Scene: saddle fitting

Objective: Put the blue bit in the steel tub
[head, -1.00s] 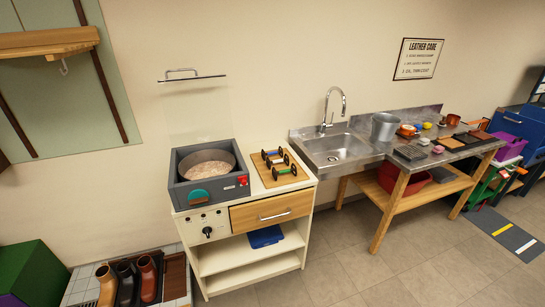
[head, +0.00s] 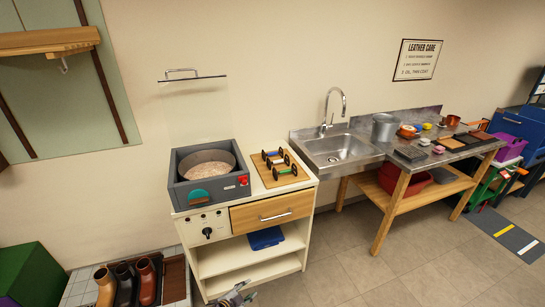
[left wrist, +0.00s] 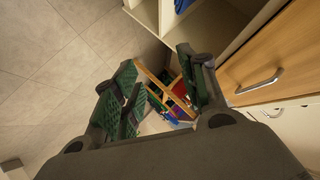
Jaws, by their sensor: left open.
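Several bits with dark ring ends and coloured bars sit on a small wooden board (head: 298,177) on the white cabinet. The blue bit (head: 271,154) appears to be the one at the back of the board. The steel tub (head: 384,127) looks like a grey metal bucket, standing upright on the counter right of the sink. My left gripper (head: 236,296) is low at the bottom edge, in front of the cabinet and well below the board. In the left wrist view the left gripper (left wrist: 165,85) is open, with nothing held between its fingers. My right gripper is not in view.
A grey box with a round pan (head: 207,164) stands left of the board. The drawer (head: 272,211) below is shut, with a bar handle. A sink (head: 340,148) lies between cabinet and counter. Small items crowd the counter's right side. The floor in front is clear.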

